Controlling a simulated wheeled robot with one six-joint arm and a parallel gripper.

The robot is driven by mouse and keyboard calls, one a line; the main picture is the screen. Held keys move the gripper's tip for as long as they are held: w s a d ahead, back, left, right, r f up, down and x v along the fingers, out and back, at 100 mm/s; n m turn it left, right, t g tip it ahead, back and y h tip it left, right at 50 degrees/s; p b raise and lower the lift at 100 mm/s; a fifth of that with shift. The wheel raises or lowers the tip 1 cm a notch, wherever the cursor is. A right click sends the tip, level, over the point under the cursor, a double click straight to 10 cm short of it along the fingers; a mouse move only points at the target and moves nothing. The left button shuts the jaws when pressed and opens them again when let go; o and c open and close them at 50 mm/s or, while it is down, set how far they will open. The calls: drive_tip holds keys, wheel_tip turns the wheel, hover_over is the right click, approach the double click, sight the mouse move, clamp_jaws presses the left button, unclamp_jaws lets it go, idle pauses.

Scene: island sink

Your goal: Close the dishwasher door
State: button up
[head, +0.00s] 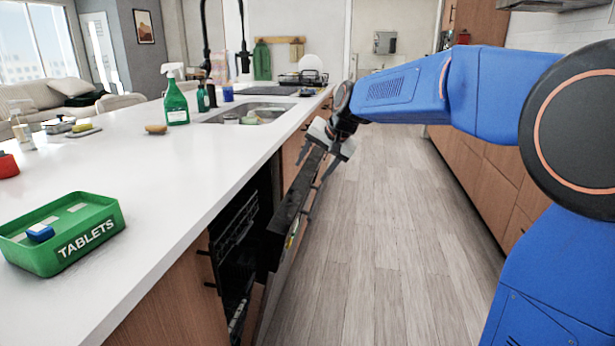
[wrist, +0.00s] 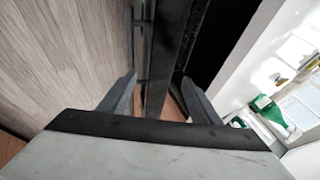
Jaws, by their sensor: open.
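The dishwasher door (head: 290,215) is dark inside with a wood-toned front, and it stands partly open, tilted out from the island. The dark dishwasher opening (head: 235,255) shows between the door and the counter. My gripper (head: 318,163) is open at the far upper part of the door. In the wrist view my gripper (wrist: 160,82) has its fingers spread, one on each side of the dark door edge (wrist: 162,50). I cannot tell whether either finger touches the door.
The white island counter (head: 130,190) runs along the left. It holds a green tablets tray (head: 85,240), a green spray bottle (head: 176,103) and a sink (head: 250,113). The wooden floor (head: 375,240) of the aisle is clear. Wood cabinets (head: 480,180) line the right side.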

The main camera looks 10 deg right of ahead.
drive_tip(key=v, duration=0.9)
drive_tip(key=shift+c, duration=0.4)
drive_tip(key=shift+w+d+f, duration=0.1)
drive_tip(key=shift+f, duration=0.1)
drive_tip(key=c, duration=0.5)
drive_tip(key=shift+n, duration=0.3)
drive_tip(key=w+d+f, duration=0.2)
drive_tip(key=shift+w+d+f, duration=0.2)
drive_tip(key=shift+d+f, duration=0.1)
drive_tip(key=shift+f, duration=0.1)
clamp_jaws()
drive_tip(key=w+d+f+n, duration=0.2)
drive_tip(key=w+d+f, duration=0.4)
drive_tip(key=d+f, duration=0.35)
drive_tip(key=w+a+f, duration=0.6)
drive_tip(key=w+f, duration=0.1)
drive_tip(key=shift+a+f, duration=0.15)
drive_tip(key=shift+a, duration=0.1)
